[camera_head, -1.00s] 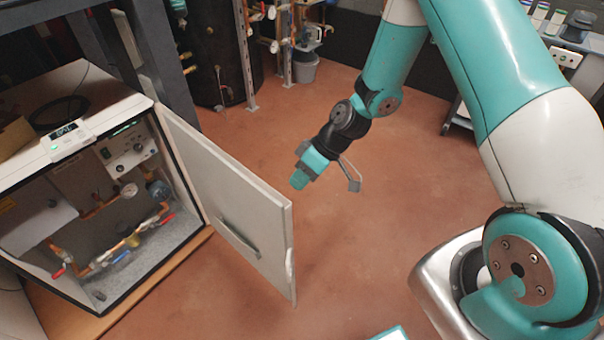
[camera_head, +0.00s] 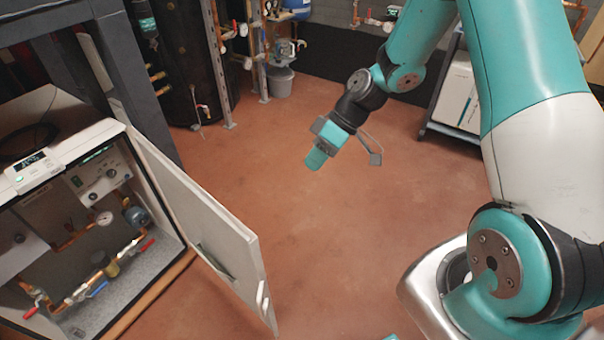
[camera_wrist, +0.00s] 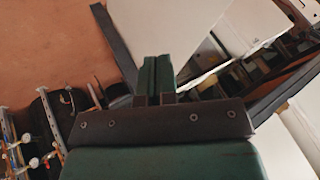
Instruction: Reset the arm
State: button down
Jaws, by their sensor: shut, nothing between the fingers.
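My arm reaches forward and bends down in the head view. My gripper (camera_head: 315,160) hangs over open floor to the right of the heat pump's open door (camera_head: 215,225), apart from it. In the wrist view my gripper (camera_wrist: 154,75) shows its two green fingers pressed together with nothing between them. The heat pump cabinet (camera_head: 90,135) stands at the left with its door swung wide open. Pipes, a gauge and valves with red and blue handles show inside.
The red-brown floor (camera_head: 290,240) is clear around my gripper. A dark tank (camera_head: 180,60), pipes and a grey bucket (camera_head: 280,82) stand at the back. A white unit on a dark stand (camera_head: 458,95) is behind my arm at the right.

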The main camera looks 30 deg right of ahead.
jog(key=s+a+r+h+p, duration=0.1)
jog(key=s+a+r, duration=0.3)
jog(key=r, duration=0.3)
jog(key=s+a+r+h+p, duration=0.1)
jog(key=s+a+r+p, duration=0.2)
jog(key=r, duration=0.5)
jog(key=s+a+r, duration=0.2)
jog(key=s+r, duration=0.2)
jog(key=s, duration=0.3)
jog(key=s+a+r+m+h, duration=0.1)
jog(key=s+a+r, duration=0.1)
jog(key=s+r, duration=0.3)
jog(key=shift+s+p, duration=0.35)
jog(key=shift+s, duration=0.8)
jog(key=shift+a, duration=0.1)
